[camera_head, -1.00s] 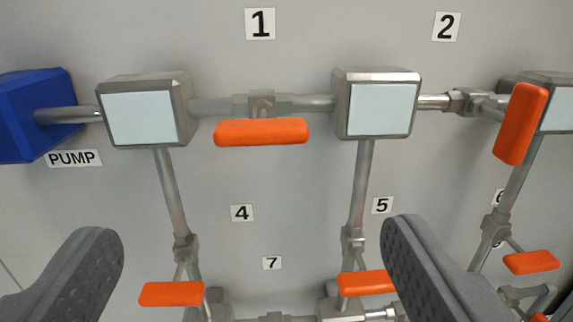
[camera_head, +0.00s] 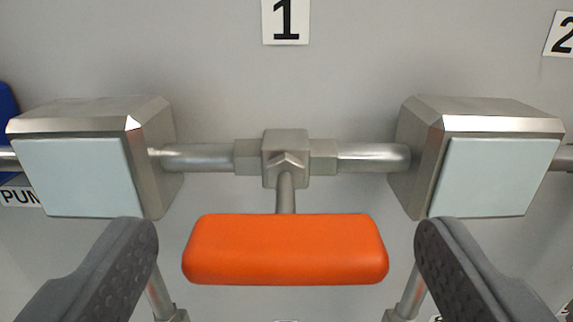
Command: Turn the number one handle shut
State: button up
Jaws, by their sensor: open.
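The number one handle (camera_head: 285,250) is an orange rounded bar. It lies level in the picture, parallel to the pipe behind it. A short stem joins it to the grey valve body (camera_head: 285,158) under the "1" label (camera_head: 286,20). My gripper (camera_head: 286,235) is open, with one dark grey finger to the left of the handle and one to the right. The fingertips are near the handle's two ends with a gap on each side. Nothing is held. I cannot tell how far the fingertips are from the handle in depth.
A steel box with a pale face (camera_head: 75,178) stands at the left and another (camera_head: 492,178) at the right, close to my fingers. Pipes run down below both boxes. A "2" label (camera_head: 563,35) and part of the blue pump (camera_head: 9,118) show at the edges.

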aim_at(285, 220)
jog(key=shift+w, duration=1.3)
jog(key=c, duration=1)
